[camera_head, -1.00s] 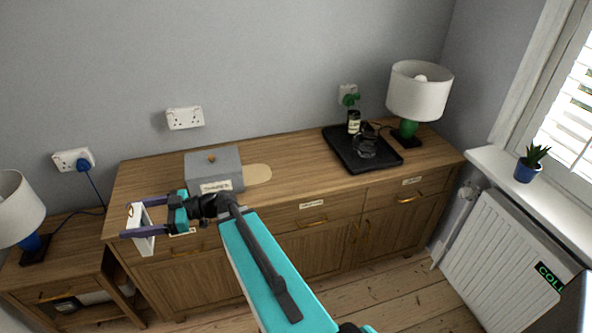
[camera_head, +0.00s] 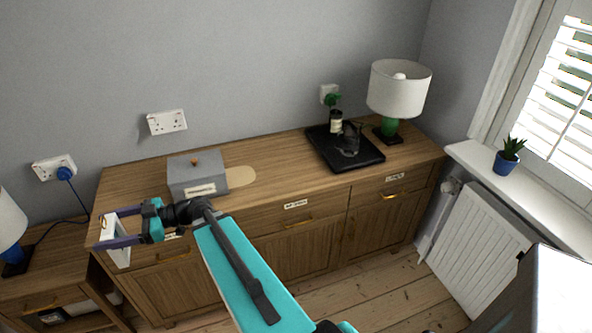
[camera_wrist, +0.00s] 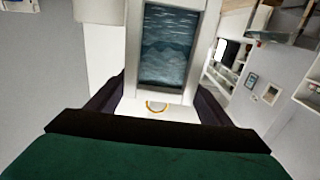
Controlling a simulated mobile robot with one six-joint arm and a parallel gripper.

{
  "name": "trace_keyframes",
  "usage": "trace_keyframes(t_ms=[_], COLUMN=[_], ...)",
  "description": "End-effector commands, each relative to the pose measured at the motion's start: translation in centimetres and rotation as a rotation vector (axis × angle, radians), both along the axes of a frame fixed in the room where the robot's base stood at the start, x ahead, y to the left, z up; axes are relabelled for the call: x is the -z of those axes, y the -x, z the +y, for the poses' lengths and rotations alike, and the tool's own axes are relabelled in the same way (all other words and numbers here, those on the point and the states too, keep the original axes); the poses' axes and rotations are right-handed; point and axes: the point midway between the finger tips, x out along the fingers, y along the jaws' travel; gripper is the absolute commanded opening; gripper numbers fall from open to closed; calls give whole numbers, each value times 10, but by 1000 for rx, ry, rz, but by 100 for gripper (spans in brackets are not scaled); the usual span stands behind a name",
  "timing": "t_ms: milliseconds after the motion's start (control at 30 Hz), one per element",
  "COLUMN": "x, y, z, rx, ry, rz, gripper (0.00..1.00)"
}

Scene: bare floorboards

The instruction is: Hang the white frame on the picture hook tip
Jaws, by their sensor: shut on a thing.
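The white frame (camera_wrist: 167,108) is between the fingers of my gripper (camera_wrist: 160,105) in the wrist view, with a dark blue-grey sea-like picture inside it. A gold-coloured ring or arc shows on the white part nearest my gripper. In the head view my gripper (camera_head: 122,228) is shut on the white frame (camera_head: 118,254), which hangs in the air in front of the left end of the sideboard. The picture hook is not seen in either view.
A wooden sideboard (camera_head: 275,192) stands along the grey wall. It carries a grey box (camera_head: 197,174), a black tray (camera_head: 365,160) with a bottle and a dark jug, and a lamp (camera_head: 398,90). A radiator (camera_head: 480,240) is at the right. Bare wall is above the sideboard.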

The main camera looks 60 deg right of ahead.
Motion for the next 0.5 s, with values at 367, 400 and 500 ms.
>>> trace_keyframes(t_ms=[367,400,500], x=[-18,-19,-22], y=[-5,-4,0], z=[-110,-126,-165], rx=[283,322,423], ry=[-2,-2,-1], rz=[0,0,1], gripper=[45,45,45])
